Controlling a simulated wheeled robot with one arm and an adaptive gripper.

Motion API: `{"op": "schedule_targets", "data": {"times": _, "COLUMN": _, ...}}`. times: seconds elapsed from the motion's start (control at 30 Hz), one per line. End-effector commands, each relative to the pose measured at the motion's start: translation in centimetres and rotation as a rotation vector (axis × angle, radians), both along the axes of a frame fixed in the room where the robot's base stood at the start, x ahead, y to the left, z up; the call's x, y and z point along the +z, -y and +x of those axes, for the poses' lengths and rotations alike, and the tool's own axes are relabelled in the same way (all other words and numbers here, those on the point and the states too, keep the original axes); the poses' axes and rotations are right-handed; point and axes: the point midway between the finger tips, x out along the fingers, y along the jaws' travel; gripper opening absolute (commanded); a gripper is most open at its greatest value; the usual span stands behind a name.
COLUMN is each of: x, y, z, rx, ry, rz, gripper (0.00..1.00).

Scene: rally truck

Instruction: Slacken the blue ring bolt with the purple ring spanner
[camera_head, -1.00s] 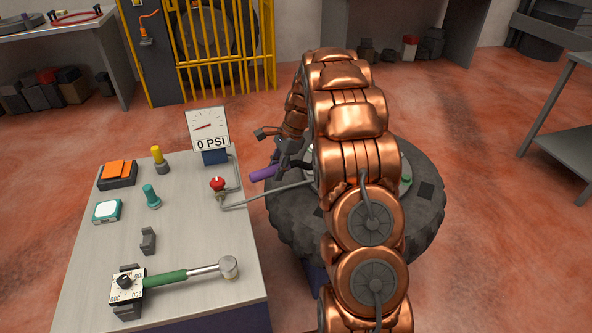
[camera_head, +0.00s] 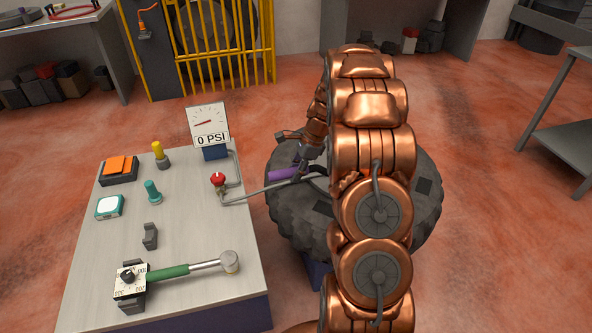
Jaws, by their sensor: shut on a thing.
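The purple ring spanner (camera_head: 284,174) shows only as its purple handle, over the left part of the black tyre (camera_head: 292,217). My gripper (camera_head: 303,172) is shut on it, partly hidden by my copper arm. The spanner's ring end is hidden behind the arm. The blue ring bolt is not visible; my arm covers most of the wheel's middle. I cannot tell whether the spanner sits on a bolt.
A bench (camera_head: 200,272) at left holds a gauge reading 0 PSI (camera_head: 209,125), a red valve knob (camera_head: 218,179), a torque wrench (camera_head: 170,273) and small coloured items. A grey pipe (camera_head: 262,190) runs from the valve to the wheel. A grey table (camera_head: 566,140) stands at right, with open floor between.

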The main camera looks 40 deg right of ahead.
Motion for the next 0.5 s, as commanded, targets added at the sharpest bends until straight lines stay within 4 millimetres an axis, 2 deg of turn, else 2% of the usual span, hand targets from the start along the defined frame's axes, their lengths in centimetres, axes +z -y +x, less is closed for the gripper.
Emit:
{"op": "schedule_targets", "data": {"times": 0.03, "x": 0.3, "y": -0.1, "z": 0.0, "rx": 0.0, "ry": -0.001, "rz": 0.001, "gripper": 0.0}}
{"op": "schedule_targets", "data": {"times": 0.5, "x": -3.6, "y": -0.1, "z": 0.0, "rx": 0.001, "ry": -0.001, "rz": 0.002, "gripper": 0.0}}
